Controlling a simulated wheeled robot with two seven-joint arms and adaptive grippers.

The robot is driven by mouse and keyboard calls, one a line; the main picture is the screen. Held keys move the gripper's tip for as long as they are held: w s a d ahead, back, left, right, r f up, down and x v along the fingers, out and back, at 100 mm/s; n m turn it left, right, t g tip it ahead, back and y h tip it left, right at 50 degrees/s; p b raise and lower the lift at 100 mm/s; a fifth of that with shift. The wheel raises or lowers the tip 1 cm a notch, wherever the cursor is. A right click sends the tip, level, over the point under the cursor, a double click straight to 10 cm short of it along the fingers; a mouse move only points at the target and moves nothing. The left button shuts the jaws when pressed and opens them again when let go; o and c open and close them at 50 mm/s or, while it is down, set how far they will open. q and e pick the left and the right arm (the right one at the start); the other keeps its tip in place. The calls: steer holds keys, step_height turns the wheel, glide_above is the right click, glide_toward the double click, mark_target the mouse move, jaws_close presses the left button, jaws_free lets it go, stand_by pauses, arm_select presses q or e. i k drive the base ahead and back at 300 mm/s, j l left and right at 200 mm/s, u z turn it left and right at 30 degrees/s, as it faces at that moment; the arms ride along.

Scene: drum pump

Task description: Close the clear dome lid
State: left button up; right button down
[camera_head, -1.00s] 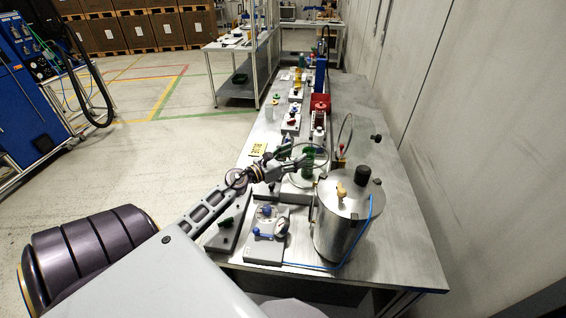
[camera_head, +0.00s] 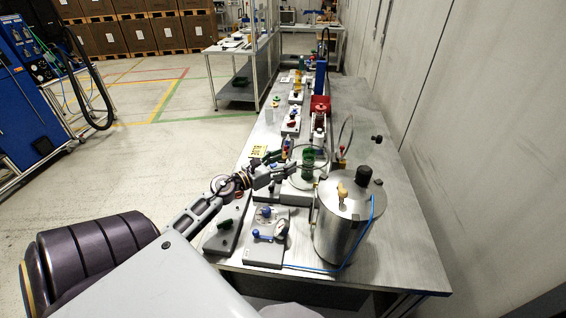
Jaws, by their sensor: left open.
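The clear dome lid (camera_head: 346,136) stands raised on edge, seen nearly side-on as a thin outline. It is behind and to the right of a round clear-rimmed base (camera_head: 322,178) with a green cylinder (camera_head: 308,160) inside. My left gripper (camera_head: 288,162) is open and empty, with its fingers apart, just left of the base and the green cylinder. It is clear of the lid. I cannot tell whether a fingertip touches the base's rim. My right gripper is not in view.
A steel drum (camera_head: 340,225) with a brass fitting and blue hose stands at the front right. A plate with blue knobs and a gauge (camera_head: 265,240) lies left of it. Several small devices line the bench behind. The bench's right strip (camera_head: 395,205) is mostly clear, beside the wall.

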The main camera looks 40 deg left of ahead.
mark_target(379, 140)
steer(key=k+j, duration=0.15)
steer(key=k, duration=0.35)
steer(key=k+j, duration=0.2)
steer(key=k, duration=0.25)
